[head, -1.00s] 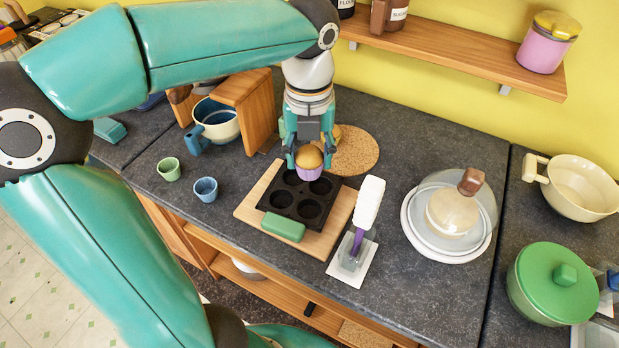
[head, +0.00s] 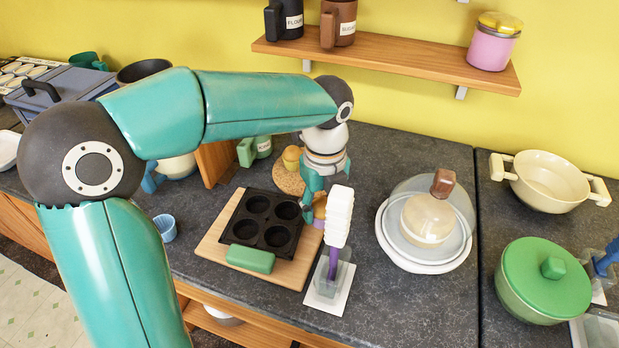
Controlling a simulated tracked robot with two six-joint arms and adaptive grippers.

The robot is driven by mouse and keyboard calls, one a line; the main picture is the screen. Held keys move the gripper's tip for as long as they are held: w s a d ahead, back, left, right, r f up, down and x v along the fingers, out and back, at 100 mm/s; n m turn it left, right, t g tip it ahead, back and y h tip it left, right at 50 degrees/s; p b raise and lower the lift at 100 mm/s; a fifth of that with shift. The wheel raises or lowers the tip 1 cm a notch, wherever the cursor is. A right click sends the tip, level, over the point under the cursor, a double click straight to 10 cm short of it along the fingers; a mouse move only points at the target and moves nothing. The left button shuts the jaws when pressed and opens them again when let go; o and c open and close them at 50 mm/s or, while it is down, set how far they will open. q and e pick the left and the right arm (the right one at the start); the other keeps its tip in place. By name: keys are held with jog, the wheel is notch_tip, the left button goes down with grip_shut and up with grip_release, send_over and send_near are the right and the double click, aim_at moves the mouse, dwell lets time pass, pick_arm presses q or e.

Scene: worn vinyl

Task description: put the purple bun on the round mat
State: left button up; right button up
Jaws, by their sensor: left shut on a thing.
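The purple bun (head: 319,222), with a brown top and a purple wrapper, is mostly hidden behind my fingers and the white brush; a bit of purple shows. My left gripper (head: 317,205) is shut on it, at the right side of the dark muffin tin (head: 240,214). The round cork mat (head: 283,180) lies behind the tin, partly covered by my gripper and wrist. A small yellow bun-like thing (head: 291,158) is at the mat's far edge. My right gripper is not in view.
The white brush (head: 340,210) stands upright in a holder close to my gripper. A domed cake stand (head: 426,252) is to the right. Dark counter is clear behind it.

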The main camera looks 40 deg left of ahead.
pick_arm(q)
jog(key=shift+w+f, duration=0.3)
jog(key=shift+f, duration=0.2)
jog(key=w+a+p, duration=0.2)
jog(key=w+a, duration=0.1)
jog(key=w, duration=0.1)
jog(key=w+a+p, duration=0.2)
jog(key=w+a, duration=0.1)
jog(key=w, duration=0.2)
jog(key=w+a+p, duration=0.2)
jog(key=w+a, duration=0.1)
jog(key=w, duration=0.1)
jog(key=shift+w+a+r, duration=0.1)
jog(key=shift+w+a, duration=0.15)
jog(key=shift+w, duration=0.15)
jog(key=shift+w+a+p, duration=0.25)
jog(key=shift+w+p, duration=0.1)
jog(key=shift+p, duration=0.05)
jog(key=shift+f, duration=1.8)
jog(key=shift+s+f, duration=0.1)
jog(key=o, duration=1.2)
jog(key=shift+c, duration=0.2)
notch_tip(320, 180, up, 12)
jog(key=shift+p, duration=0.4)
